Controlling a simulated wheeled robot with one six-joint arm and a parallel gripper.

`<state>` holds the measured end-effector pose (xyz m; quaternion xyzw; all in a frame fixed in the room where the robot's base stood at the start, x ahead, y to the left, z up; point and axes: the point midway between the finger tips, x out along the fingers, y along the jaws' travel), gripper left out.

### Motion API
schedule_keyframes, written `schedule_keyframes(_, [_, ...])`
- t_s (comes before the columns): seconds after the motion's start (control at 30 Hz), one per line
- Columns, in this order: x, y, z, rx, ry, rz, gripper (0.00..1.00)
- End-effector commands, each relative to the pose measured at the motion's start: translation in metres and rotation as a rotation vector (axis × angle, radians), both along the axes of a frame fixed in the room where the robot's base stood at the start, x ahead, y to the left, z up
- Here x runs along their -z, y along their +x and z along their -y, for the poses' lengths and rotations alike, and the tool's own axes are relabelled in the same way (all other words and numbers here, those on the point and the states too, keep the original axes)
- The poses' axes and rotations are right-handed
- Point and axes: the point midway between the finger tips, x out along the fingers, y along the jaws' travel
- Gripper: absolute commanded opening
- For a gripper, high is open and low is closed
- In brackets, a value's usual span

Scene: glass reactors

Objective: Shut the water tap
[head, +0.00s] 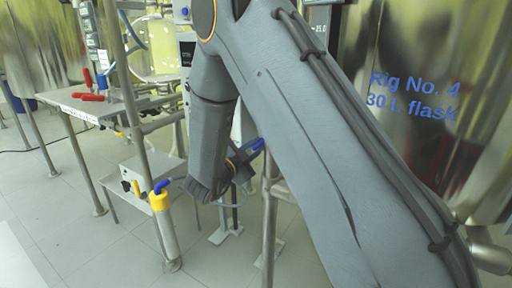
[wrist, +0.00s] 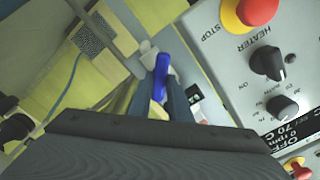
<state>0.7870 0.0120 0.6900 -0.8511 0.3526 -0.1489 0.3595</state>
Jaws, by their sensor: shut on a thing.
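A blue tap handle (wrist: 160,68) stands between the two fingers of my gripper (wrist: 164,92) in the wrist view. My gripper is shut on it. In the head view the blue handle (head: 258,144) shows just right of my gripper (head: 245,154), with the rest of the tap mostly hidden by my arm. I cannot tell from these views how far the handle is turned.
A control panel (wrist: 262,95) with a red stop button and black knobs is close on the right in the wrist view. Metal frame posts (head: 269,215) stand near my gripper. A bench (head: 85,105) with red items is at left.

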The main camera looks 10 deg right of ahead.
Motion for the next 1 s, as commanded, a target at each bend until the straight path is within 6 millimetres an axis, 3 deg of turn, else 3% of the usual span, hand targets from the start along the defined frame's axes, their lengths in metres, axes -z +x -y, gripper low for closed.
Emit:
schedule_keyframes(0.6, [0.0016,-0.0004,0.0002,0.001,0.394,0.393,0.0])
schedule_keyframes(1.0, [0.0015,-0.0005,0.0002,0.001,0.532,0.531,0.0])
